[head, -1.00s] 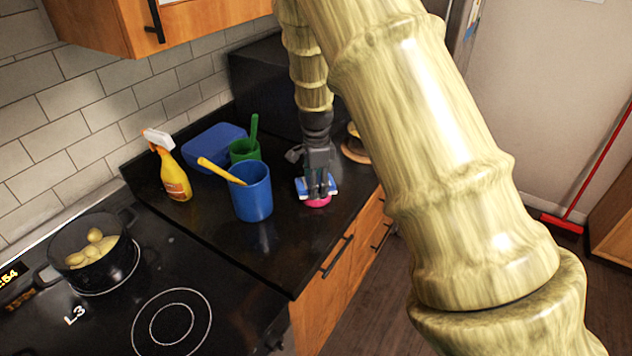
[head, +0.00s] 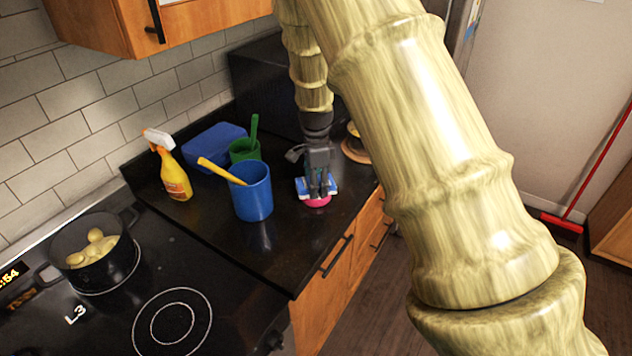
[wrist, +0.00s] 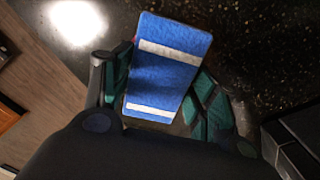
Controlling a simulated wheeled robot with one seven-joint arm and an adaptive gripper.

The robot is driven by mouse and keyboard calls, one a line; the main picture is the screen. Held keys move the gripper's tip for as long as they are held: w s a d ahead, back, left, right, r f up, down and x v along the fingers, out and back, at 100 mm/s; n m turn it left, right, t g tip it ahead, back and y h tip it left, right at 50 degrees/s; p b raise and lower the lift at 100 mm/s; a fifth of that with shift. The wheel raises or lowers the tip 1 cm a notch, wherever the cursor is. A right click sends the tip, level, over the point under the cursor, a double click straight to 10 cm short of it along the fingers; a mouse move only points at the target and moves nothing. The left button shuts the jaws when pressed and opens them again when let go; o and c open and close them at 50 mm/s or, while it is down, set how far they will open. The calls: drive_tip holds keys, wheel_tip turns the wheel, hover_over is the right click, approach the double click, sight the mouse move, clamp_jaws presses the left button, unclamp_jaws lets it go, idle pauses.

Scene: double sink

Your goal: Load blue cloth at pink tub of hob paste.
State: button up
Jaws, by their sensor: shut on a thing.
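My gripper (head: 318,186) points down over the black counter and is shut on the blue cloth (wrist: 160,75), which has white stripes. In the wrist view the cloth lies between the two green-padded fingers. In the head view the cloth (head: 302,188) sits directly above the pink tub (head: 317,202). The cloth and fingers hide most of the tub, and only its lower pink edge shows clearly. I cannot tell whether the cloth touches the paste.
A blue mug (head: 252,196) with a yellow-handled tool stands left of my gripper. A pot (head: 92,255) sits on the hob. The counter's front is clear.

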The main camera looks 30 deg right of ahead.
drive_tip(key=shift+r+p, duration=2.85)
drive_tip(key=shift+r, duration=0.65)
drive_tip(key=shift+f, duration=0.1)
